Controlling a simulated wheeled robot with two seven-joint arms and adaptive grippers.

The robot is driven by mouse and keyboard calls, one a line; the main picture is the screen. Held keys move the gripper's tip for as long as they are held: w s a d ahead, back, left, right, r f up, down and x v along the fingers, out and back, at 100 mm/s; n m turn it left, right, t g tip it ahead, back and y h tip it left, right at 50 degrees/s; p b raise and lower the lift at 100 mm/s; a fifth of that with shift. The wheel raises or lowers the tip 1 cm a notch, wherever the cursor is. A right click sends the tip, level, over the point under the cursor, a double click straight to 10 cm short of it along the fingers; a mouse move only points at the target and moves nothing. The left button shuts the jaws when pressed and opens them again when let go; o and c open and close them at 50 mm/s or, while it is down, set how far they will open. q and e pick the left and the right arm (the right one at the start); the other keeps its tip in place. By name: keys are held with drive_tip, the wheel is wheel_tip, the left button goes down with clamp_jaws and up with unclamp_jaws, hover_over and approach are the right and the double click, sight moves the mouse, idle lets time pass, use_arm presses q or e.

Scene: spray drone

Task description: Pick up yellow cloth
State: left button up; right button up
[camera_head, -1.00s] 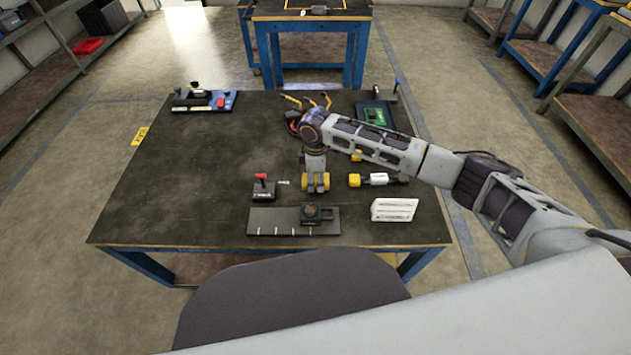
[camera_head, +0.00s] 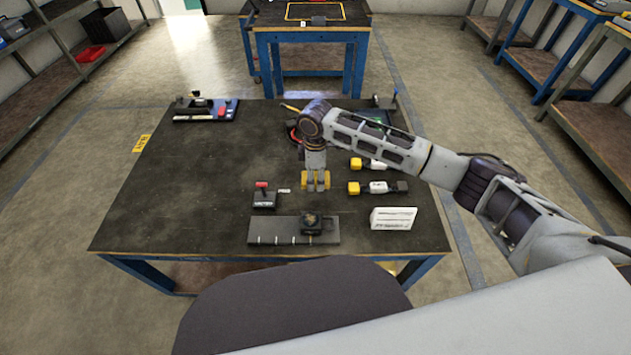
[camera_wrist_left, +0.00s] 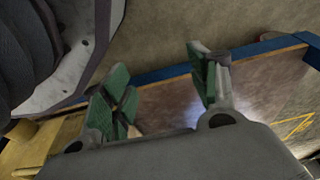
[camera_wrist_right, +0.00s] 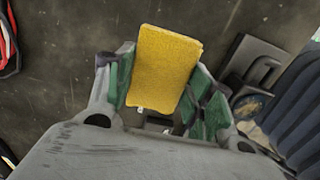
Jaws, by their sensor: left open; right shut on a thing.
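The yellow cloth (camera_wrist_right: 163,70) is pinched between the green-padded fingers of my right gripper (camera_wrist_right: 160,105) in the right wrist view. In the head view, my right gripper (camera_head: 316,182) points down over the middle of the dark table, with yellow showing around its fingertips. I cannot tell exactly how far the cloth is from the tabletop. My left gripper (camera_wrist_left: 165,95) shows only in the left wrist view, open and empty, with its green pads well apart.
On the table (camera_head: 180,215) lie a grey strip with a black block (camera_head: 270,231), a red-topped switch box (camera_head: 264,197), a white card (camera_head: 393,218) and two yellow-ended tools (camera_head: 378,187). The table's left half is mostly clear.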

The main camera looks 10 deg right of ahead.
sight(315, 177)
use_arm(q)
drive_tip(key=shift+s+a+f+p, duration=0.2)
drive_tip(key=shift+s+a+f, duration=0.1)
drive_tip(key=shift+f, duration=0.2)
drive_tip(key=shift+s+a+f+p, duration=0.15)
drive_tip(key=shift+s+f, duration=0.15)
drive_tip(key=shift+f, duration=0.15)
use_arm(e)
drive_tip(key=shift+r, duration=2.3)
